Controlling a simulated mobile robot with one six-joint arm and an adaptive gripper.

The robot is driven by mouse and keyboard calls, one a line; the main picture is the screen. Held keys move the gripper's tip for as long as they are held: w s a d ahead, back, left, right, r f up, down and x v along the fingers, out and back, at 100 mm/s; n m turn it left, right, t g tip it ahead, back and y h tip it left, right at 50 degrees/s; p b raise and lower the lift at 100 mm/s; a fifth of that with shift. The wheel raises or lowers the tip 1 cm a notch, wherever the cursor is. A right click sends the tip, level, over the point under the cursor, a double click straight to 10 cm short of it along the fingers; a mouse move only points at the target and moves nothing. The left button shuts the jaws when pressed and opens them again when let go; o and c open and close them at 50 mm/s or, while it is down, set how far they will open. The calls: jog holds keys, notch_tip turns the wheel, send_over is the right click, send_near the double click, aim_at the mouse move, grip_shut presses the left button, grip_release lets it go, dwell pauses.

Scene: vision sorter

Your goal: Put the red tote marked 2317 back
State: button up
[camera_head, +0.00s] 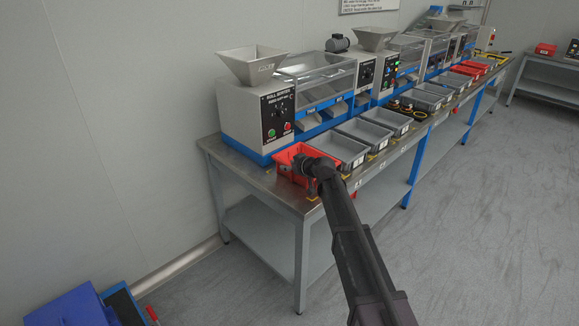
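A red tote (287,156) stands on the near end of the steel bench, in front of the first roll sorter. Its marking is too small to read, so I cannot tell whether it is 2317. My gripper (303,166) is at the tote, over its right side, and my arm covers part of it. The fingers are small and dark here. I cannot tell whether they are open, shut or touching the tote.
Several grey totes (340,147) stand in a row to the right along the bench (234,158). The roll sorter (243,112) stands behind the red tote. More red totes (467,70) show farther along. Blue bins (70,307) are on the floor at lower left. The floor at right is clear.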

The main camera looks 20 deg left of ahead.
jog(key=shift+r, duration=0.1)
jog(key=shift+s+d+r, duration=0.1)
jog(key=shift+s+d, duration=0.05)
jog(key=shift+d, duration=0.05)
jog(key=p+v, duration=0.5)
jog(key=v, duration=0.6)
jog(key=shift+d, duration=0.3)
dwell(0.6)
jog(key=s+d+f+m+g+h, duration=0.2)
jog(key=s+d, duration=0.5)
jog(key=d, duration=0.7)
jog(key=s+d+f+m+g+h, duration=0.2)
jog(key=s+d+f+m+h, duration=0.3)
jog(key=d, duration=1)
jog(key=s+d+f+m+g+h, duration=0.2)
jog(key=s+d+m, duration=0.4)
jog(key=s+d, duration=0.4)
jog(key=d+f+h, duration=0.1)
jog(key=d+h, duration=0.1)
jog(key=d, duration=0.3)
jog(key=shift+s+f, duration=0.35)
jog(key=shift+d, duration=0.1)
